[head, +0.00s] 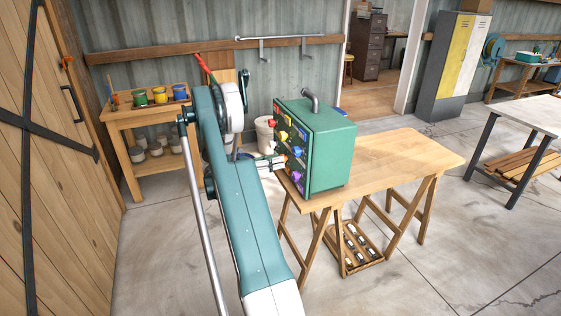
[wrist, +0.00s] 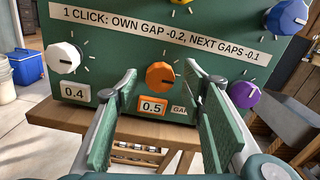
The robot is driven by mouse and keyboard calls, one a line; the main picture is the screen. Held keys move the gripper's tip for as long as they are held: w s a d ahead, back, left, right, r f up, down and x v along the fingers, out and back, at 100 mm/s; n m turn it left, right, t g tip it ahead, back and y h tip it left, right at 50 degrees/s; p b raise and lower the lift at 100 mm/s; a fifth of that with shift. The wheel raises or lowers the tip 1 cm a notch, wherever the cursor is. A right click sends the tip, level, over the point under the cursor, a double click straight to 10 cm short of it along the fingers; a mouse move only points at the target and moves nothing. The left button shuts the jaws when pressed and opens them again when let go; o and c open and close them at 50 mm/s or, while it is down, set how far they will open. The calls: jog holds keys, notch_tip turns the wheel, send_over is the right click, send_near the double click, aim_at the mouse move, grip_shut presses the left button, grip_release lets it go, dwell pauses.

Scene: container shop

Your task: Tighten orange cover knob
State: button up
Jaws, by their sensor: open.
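The orange cover knob (wrist: 160,76) is on the front of a green box, above an orange-framed label reading 0.5. My gripper (wrist: 161,95) is open in the wrist view, with one finger on each side of the orange knob in the picture. I cannot tell whether the fingertips touch the knob. In the head view the green box (head: 331,150) stands on a wooden trestle table (head: 398,155), and my arm reaches to its knob side. My gripper there (head: 277,162) is small, close to the panel.
A white knob (wrist: 64,58) labelled 0.4 is on the left, a purple knob (wrist: 245,94) on the right and a blue knob (wrist: 287,17) above right. A printed strip (wrist: 155,35) crosses the panel. A white bucket (head: 264,134) stands behind the table.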

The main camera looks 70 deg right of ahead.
jog(key=shift+x, duration=1.35)
jog(key=shift+c, duration=0.6)
jog(key=c, duration=0.8)
